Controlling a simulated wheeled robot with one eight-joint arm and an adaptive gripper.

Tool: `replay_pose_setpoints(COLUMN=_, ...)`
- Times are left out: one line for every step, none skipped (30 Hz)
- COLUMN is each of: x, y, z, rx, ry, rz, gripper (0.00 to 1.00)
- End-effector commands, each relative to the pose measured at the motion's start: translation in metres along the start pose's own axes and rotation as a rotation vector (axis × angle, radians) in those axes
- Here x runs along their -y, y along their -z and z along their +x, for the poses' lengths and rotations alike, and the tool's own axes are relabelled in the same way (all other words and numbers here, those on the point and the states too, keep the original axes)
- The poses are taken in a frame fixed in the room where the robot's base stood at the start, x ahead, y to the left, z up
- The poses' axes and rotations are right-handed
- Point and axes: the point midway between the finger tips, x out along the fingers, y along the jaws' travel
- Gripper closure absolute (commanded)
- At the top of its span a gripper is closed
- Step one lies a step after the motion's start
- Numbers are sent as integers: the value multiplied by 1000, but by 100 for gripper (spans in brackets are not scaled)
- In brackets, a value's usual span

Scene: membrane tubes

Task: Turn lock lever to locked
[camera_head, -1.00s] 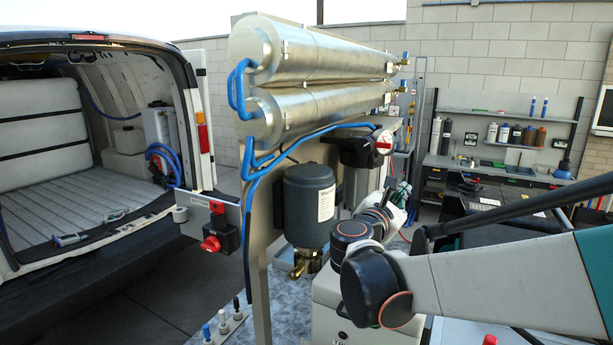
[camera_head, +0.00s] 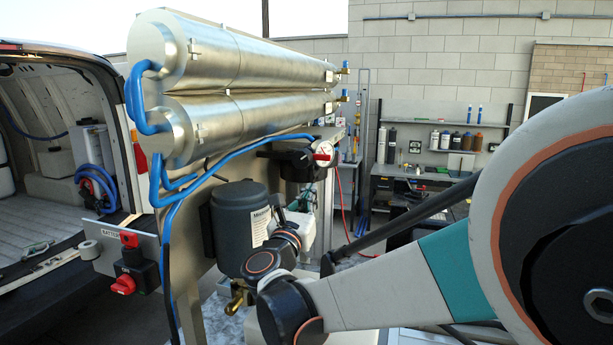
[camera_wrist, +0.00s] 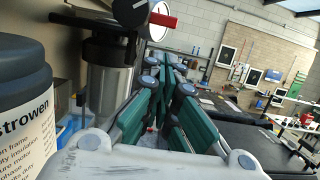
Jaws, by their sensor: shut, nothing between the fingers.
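A red lever (camera_wrist: 163,19) sticks out from the black filter head (camera_wrist: 100,28) at the top of the wrist view, beside a round dial. A black battery switch box (camera_head: 143,268) with red knobs (camera_head: 123,284) is at the left; I cannot tell which part is the lock lever.
A dark canister (camera_head: 238,225) stands close to my wrist; it also fills the left of the wrist view (camera_wrist: 25,110). Silver tubes (camera_head: 230,70) and blue hoses (camera_head: 160,190) are above. An open van is left; a workbench with shelves (camera_head: 440,150) is behind.

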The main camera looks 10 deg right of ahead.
Motion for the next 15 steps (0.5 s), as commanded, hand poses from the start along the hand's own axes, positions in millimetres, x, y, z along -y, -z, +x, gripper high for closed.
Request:
replay_pose_setpoints(x=-1, y=0, z=0, rx=2, ry=-2, rz=-6, gripper=100)
replay_pose_setpoints(x=-1, y=0, z=2, rx=3, ry=-2, rz=-8, gripper=100)
replay_pose_setpoints(x=-2, y=-1, z=5, rx=3, ry=-3, rz=-9, gripper=100)
replay_pose_setpoints(x=-2, y=-1, z=8, rx=3, ry=-3, rz=-9, gripper=100)
replay_pose_setpoints(x=-1, y=-1, z=11, rx=2, ry=-2, rz=-9, gripper=100)
replay_pose_setpoints(x=-1, y=-1, z=17, rx=2, ry=-1, rz=-9, gripper=100)
replay_pose_setpoints(x=0, y=0, z=22, rx=2, ry=0, rz=-9, gripper=100)
replay_pose_setpoints(x=0, y=0, z=27, rx=2, ry=0, rz=-8, gripper=100)
replay_pose_setpoints(x=-1, y=0, z=34, rx=2, ry=-1, rz=-8, gripper=100)
replay_pose_setpoints(x=-1, y=-1, z=40, rx=2, ry=0, rz=-8, gripper=100)
replay_pose_setpoints(x=0, y=-1, z=46, rx=2, ry=1, rz=-8, gripper=100)
replay_pose_setpoints(x=0, y=-1, z=52, rx=2, ry=0, rz=-8, gripper=100)
replay_pose_setpoints(x=-1, y=-1, z=58, rx=2, ry=-1, rz=-9, gripper=100)
replay_pose_setpoints(x=-1, y=-1, z=63, rx=2, ry=-1, rz=-9, gripper=100)
replay_pose_setpoints(x=-1, y=-1, z=69, rx=3, ry=0, rz=-9, gripper=100)
